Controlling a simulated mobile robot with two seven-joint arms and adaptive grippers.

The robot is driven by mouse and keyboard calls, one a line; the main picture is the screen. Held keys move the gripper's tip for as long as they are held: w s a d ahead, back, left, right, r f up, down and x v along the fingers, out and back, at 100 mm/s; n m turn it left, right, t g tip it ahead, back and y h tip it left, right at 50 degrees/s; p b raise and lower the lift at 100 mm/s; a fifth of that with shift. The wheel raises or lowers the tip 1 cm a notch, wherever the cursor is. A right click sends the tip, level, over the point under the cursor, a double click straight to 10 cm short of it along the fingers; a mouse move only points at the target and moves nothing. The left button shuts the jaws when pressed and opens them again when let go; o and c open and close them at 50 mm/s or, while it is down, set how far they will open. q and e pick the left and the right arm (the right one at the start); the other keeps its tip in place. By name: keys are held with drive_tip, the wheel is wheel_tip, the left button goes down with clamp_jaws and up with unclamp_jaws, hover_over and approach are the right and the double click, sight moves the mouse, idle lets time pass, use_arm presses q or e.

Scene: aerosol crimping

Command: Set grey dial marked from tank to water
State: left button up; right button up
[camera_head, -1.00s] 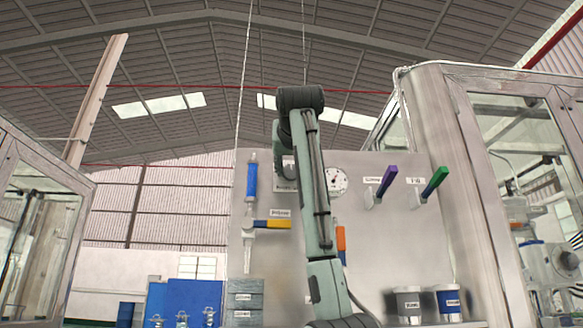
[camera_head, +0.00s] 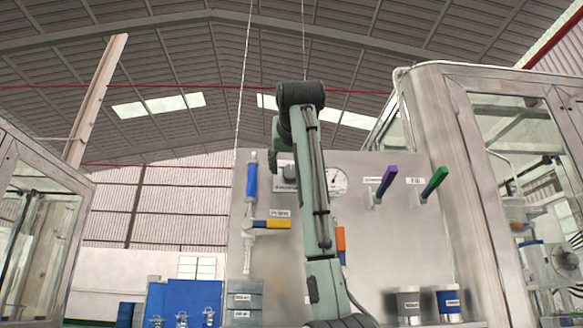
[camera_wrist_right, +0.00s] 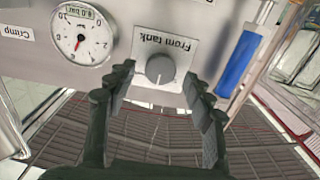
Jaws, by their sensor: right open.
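The grey dial (camera_wrist_right: 160,68) is a round knob on a white plate labelled "From tank", upside down in the right wrist view. In the head view the dial (camera_head: 290,171) shows partly behind my right arm. My right gripper (camera_wrist_right: 159,86) is open, with one finger to each side of the dial in the wrist view and nothing held. I cannot tell whether the fingertips reach around the knob; no contact shows. In the head view the right gripper (camera_head: 276,153) is small and partly hidden by its own arm. My left gripper is not in view.
A pressure gauge (camera_wrist_right: 81,35) sits beside the dial. The panel (camera_head: 370,240) also carries a blue handle (camera_head: 251,180), a yellow-blue lever (camera_head: 272,224), an orange handle (camera_head: 341,240), a purple lever (camera_head: 387,181) and a green lever (camera_head: 434,181). Two cups (camera_head: 408,303) (camera_head: 448,302) stand at lower right.

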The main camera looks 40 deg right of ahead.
drive_tip(key=v, duration=1.1)
idle(0.5)
